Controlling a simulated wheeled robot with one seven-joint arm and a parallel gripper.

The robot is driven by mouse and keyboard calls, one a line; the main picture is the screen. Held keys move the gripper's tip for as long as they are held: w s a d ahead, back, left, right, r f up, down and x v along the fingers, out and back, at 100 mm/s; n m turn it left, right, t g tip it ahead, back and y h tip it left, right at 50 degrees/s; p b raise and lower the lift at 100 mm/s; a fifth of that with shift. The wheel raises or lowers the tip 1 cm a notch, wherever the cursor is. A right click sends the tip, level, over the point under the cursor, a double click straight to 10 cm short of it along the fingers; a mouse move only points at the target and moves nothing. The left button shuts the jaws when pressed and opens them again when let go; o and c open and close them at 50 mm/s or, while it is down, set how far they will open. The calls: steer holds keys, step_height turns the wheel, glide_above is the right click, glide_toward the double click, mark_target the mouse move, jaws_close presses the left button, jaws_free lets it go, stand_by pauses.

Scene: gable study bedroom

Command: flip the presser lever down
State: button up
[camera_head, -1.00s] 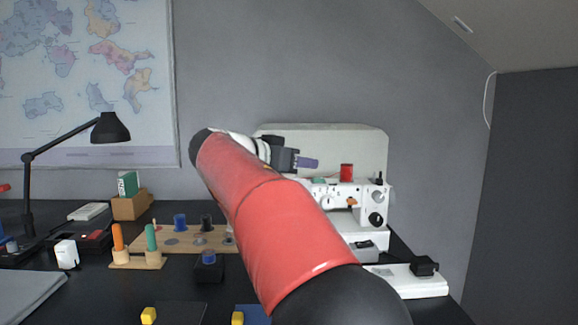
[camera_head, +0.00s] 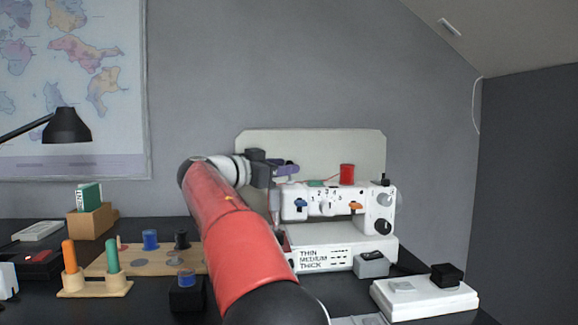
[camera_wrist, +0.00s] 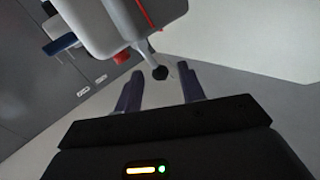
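A white sewing machine (camera_head: 335,200) stands on the desk against a pale backing panel. In the wrist view, part of its white body (camera_wrist: 95,22) fills the upper left. A thin lever with a black ball end (camera_wrist: 159,73), probably the presser lever, sticks out from the body. My gripper (camera_head: 288,169) is at the upper left end of the machine in the head view. In the wrist view its two dark fingers (camera_wrist: 160,88) are apart with nothing gripped. The ball end appears between and just beyond the fingertips; contact cannot be told. I cannot make out this lever in the head view.
A red spool (camera_head: 347,174) stands on top of the machine. A white pedal-like box with a black block (camera_head: 425,297) lies at its right. A wooden spool board (camera_head: 150,262) and peg stand (camera_head: 95,288) are on the left. A lamp (camera_head: 66,127) is at far left.

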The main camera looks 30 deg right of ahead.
mark_target(289, 162)
steer(key=shift+w+d, duration=0.15)
steer(key=shift+d, duration=1.25)
jaws_close()
steer(key=n+p, duration=0.1)
steer(key=p, duration=0.1)
steer(key=y+p, duration=0.1)
steer(key=shift+w+d+r+n+g+p, duration=0.1)
steer(key=shift+w+r+n+g+p, duration=0.2)
steer(key=shift+w+r+n+p, duration=0.1)
steer(key=shift+w+d+f+n+y+p, duration=0.15)
steer(key=shift+w+f+n+y+p, duration=0.15)
steer(key=shift+n+y+p, duration=0.6)
steer(key=shift+w+f+g+p, duration=0.1)
steer(key=shift+f+g+p, duration=0.2)
steer(key=shift+f+p, duration=0.25)
steer(key=shift+r, duration=0.1)
jaws_free()
